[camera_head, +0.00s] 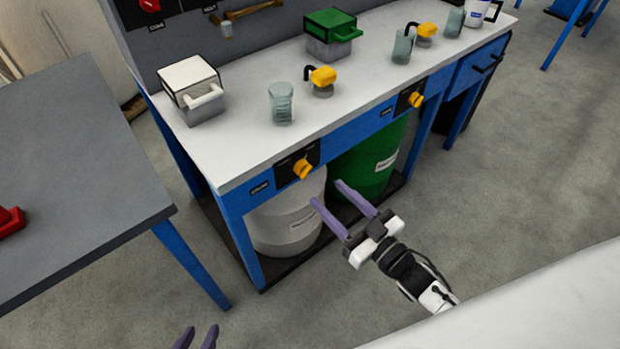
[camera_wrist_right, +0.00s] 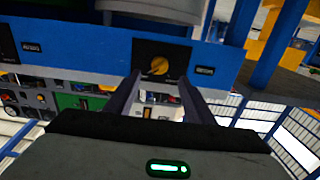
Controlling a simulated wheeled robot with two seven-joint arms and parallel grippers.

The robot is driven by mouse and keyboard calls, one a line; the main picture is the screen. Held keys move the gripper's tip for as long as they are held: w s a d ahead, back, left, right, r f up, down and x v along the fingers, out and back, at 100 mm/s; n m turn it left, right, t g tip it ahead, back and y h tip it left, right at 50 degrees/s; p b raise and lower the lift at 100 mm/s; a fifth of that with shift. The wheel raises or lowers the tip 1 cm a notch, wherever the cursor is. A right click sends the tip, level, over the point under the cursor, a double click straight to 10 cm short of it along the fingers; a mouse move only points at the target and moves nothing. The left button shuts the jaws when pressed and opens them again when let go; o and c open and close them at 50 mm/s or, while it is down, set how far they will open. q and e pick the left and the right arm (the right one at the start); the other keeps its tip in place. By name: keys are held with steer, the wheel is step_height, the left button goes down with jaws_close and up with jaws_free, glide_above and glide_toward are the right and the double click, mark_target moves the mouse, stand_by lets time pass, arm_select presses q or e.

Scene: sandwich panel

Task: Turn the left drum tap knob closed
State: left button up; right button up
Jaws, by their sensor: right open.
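The left drum tap knob (camera_head: 303,168) is yellow, on a black plate on the blue front rail of the workbench, above the white drum (camera_head: 285,222). In the right wrist view a yellow knob (camera_wrist_right: 159,66) on a black plate shows ahead, between and beyond the fingers; it appears to be the left one. My right gripper (camera_head: 340,194) is open and empty, in front of the drums, below and right of the left knob, not touching it. My left gripper (camera_head: 197,337) shows only its two parted purple fingertips at the bottom edge.
A second yellow knob (camera_head: 416,99) sits further right, above the green drum (camera_head: 370,160). The white benchtop (camera_head: 240,148) holds beakers, yellow taps, and a white and a green box. A grey table (camera_head: 75,175) stands at left. The floor in front is clear.

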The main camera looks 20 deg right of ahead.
mark_target(308, 174)
steer(key=b+x, duration=0.1)
steer(key=x, duration=0.7)
steer(key=shift+w+a, duration=0.1)
steer(key=shift+w, duration=0.2)
steer(key=c, duration=1.1)
steer(key=shift+o, duration=0.2)
